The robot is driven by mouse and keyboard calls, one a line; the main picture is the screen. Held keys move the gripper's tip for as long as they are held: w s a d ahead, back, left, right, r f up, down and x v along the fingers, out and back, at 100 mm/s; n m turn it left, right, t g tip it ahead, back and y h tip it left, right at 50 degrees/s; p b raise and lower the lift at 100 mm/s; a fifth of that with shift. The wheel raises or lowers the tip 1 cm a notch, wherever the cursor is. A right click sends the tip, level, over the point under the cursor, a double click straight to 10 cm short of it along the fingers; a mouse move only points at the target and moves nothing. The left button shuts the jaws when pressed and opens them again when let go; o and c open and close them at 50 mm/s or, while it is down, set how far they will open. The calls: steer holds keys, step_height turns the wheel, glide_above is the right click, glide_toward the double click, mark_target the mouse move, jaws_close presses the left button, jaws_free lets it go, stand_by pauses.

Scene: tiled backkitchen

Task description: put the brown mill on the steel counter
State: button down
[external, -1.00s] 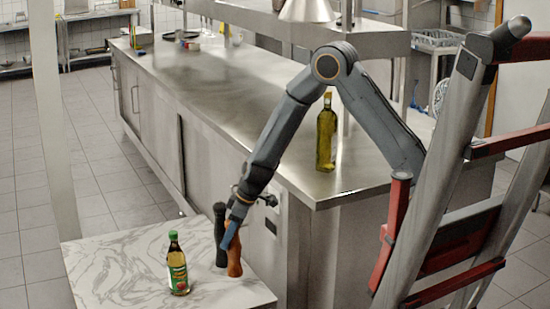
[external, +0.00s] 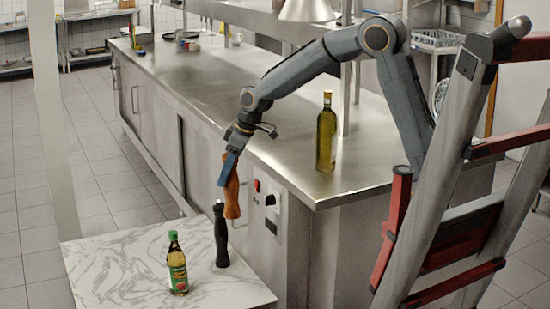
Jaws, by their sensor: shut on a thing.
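The brown mill (external: 232,198) hangs upright in my gripper (external: 230,170), which is shut on its upper part. The mill is in the air above the marble table, in front of the counter's side panel in the picture. The steel counter (external: 215,85) runs from the back left to the front right, with a wide bare top. The mill's top is partly hidden by the gripper fingers.
A black mill (external: 221,236) and a bottle with a green label (external: 178,266) stand on the marble table (external: 110,262). A tall yellow-green bottle (external: 326,135) stands on the counter's near end. A shelf (external: 290,35) overhangs the counter's back. A ladder (external: 470,170) leans at right.

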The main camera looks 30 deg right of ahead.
step_height(320, 180, up, 39)
steer(key=w+d+m+p, duration=0.2)
steer(key=w+d, duration=0.8)
steer(key=d, duration=0.3)
steer(key=w+d+m+t+h+p, duration=0.1)
steer(key=w+d, duration=0.3)
steer(key=d, duration=1.2)
steer(key=w+d+m+p, duration=0.1)
steer(key=w+d+m, duration=0.15)
steer(key=d, duration=1.35)
steer(key=s+d+p, duration=0.2)
steer(key=d, duration=1.5)
step_height(320, 180, down, 36)
steer(key=p, duration=0.2)
steer(key=shift+m+h, duration=0.35)
steer(key=shift+h, duration=0.05)
steer(key=shift+f, duration=0.15)
